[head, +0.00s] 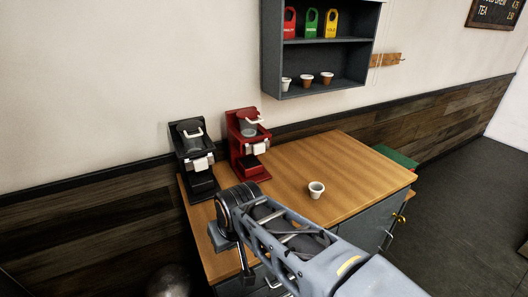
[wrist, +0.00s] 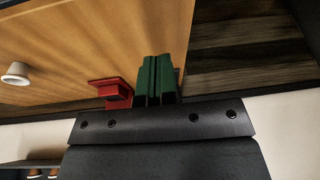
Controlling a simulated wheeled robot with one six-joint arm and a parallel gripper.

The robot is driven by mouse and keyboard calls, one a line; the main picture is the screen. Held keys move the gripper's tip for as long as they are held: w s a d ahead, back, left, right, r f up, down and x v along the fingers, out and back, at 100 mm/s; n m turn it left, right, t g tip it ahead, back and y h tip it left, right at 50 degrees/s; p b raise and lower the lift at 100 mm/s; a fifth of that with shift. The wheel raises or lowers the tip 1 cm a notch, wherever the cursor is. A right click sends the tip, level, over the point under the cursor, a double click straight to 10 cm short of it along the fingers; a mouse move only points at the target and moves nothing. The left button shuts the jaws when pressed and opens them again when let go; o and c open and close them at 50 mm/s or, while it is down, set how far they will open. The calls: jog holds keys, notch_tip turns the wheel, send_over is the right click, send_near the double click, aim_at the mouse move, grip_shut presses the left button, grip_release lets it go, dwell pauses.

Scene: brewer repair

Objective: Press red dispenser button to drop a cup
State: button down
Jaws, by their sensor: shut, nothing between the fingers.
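No red dispenser button can be made out in either view. A red brewer (head: 248,146) and a black brewer (head: 193,160) stand side by side at the back left of the wooden counter. A red stepped part (wrist: 112,92), which looks like the red brewer's base, shows beside my fingers in the wrist view. My gripper (wrist: 157,58) has green fingers, shut together and empty. In the head view its fingertips cannot be clearly seen.
The wooden counter (head: 345,160) is clear around the cup. A dark wall shelf (head: 322,69) holds red, green and yellow bags above and several small cups below. A green-topped thing (head: 397,156) is beyond the counter's right end. Dark floor lies to the right.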

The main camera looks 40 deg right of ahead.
jog(key=w+d+r+m+t, duration=0.1)
jog(key=w+d+r+m, duration=0.2)
jog(key=d+m, duration=0.3)
jog(key=w+d+r+m+t+h, duration=0.1)
jog(key=w+d+m, duration=0.4)
jog(key=d, duration=0.5)
jog(key=w+d+r+m+t+b, duration=0.1)
jog(key=w+d+r+m+t, duration=0.2)
jog(key=w+d+r+m, duration=0.2)
jog(key=d+m, duration=0.2)
jog(key=d, duration=0.2)
jog(key=shift+m+h, duration=0.3)
jog(key=shift+m, duration=0.1)
jog(key=p, duration=0.2)
send_near(260, 153)
notch_tip(260, 153, down, 5)
jog(key=w, duration=0.3)
jog(key=shift+w+d+r, duration=0.15)
jog(key=shift+w+d, duration=0.25)
jog(key=shift+w, duration=0.4)
